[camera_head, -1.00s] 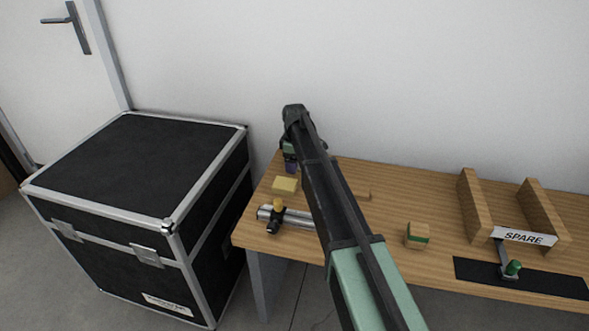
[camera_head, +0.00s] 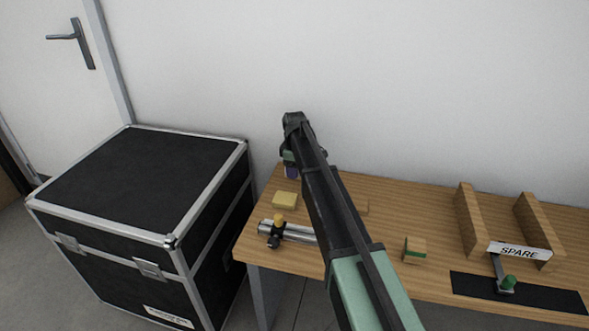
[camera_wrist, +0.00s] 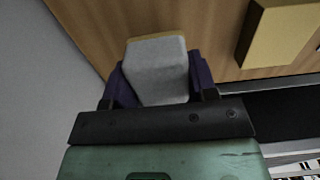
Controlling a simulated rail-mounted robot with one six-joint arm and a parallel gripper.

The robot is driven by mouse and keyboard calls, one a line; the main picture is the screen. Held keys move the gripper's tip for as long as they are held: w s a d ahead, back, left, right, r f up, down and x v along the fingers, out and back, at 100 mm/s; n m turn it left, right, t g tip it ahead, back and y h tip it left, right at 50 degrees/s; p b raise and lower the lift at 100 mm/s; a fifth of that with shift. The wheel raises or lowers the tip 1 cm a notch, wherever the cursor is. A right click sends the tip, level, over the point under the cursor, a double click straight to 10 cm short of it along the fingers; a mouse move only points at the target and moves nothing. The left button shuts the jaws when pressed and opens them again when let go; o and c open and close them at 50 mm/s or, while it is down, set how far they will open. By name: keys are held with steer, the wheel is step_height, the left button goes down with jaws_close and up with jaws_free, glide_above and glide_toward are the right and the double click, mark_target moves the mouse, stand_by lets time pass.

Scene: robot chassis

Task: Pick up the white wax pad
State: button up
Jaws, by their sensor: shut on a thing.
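The white wax pad (camera_wrist: 157,75) is a pale grey-white block with a yellowish far edge. In the wrist view it sits between the two purple fingers of my gripper (camera_wrist: 155,85), which is shut on it. In the head view my gripper (camera_head: 291,171) is at the back left of the wooden table, behind a yellow block. My arm hides much of the gripper there, and I cannot make out the pad in that view.
The yellow block (camera_head: 285,200) lies close by, at the upper right in the wrist view (camera_wrist: 283,30). A green-banded block (camera_head: 414,249) and a SPARE holder (camera_head: 519,251) stand right. A black case (camera_head: 140,185) stands left.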

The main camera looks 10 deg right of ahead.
step_height(320, 180, up, 17)
steer(key=p, duration=1.6)
steer(key=shift+r, duration=0.2)
